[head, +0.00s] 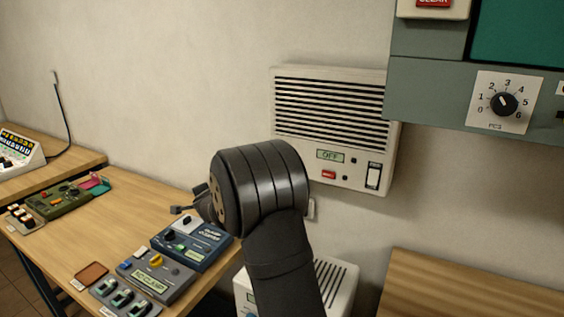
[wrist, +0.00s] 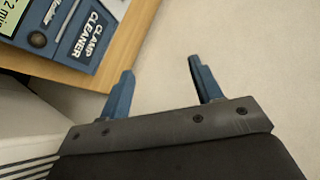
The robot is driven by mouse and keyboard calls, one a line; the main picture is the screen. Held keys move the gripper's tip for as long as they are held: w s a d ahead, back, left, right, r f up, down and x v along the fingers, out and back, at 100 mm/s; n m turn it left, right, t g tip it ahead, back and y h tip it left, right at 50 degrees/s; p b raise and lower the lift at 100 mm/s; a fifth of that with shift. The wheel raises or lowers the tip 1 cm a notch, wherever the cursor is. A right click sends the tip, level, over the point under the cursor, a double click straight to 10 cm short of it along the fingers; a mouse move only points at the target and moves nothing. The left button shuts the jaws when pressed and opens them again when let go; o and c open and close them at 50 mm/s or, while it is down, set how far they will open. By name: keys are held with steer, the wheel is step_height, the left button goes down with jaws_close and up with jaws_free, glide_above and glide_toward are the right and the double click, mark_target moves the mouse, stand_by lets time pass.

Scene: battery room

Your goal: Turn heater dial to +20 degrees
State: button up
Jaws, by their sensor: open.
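A white slotted unit (head: 340,282), perhaps the heater, stands low against the wall behind my arm in the head view. A small display and a bit of blue, possibly its dial, show at its lower left edge; the frame and my arm hide the rest. In the wrist view, a white slotted body (wrist: 35,130) at lower left looks like the same unit; no dial shows there. My gripper (wrist: 160,68) is open and empty, its two blue fingers apart in front of bare wall. In the head view my arm mostly hides the gripper.
A wall unit (head: 330,125) reads OFF. A wooden bench (head: 90,235) at left carries several devices, including a blue clamp cleaner (wrist: 65,32) near the bench edge. A grey cabinet with a dial (head: 504,104) hangs at upper right. Another wooden top (head: 470,290) is at lower right.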

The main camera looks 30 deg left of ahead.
steer(key=s+d+r+n+t+h, duration=0.1)
steer(key=s+d+r+t+h, duration=0.1)
steer(key=d+r+t+h, duration=0.6)
steer(key=s+d+r+n+t+h, duration=0.15)
steer(key=d+r, duration=0.35)
steer(key=d, duration=0.8)
steer(key=w, duration=1.6)
steer(key=shift+w, duration=0.4)
steer(key=shift+a+t, duration=0.1)
steer(key=shift+t, duration=0.15)
steer(key=shift+c, duration=0.5)
steer(key=c, duration=0.9)
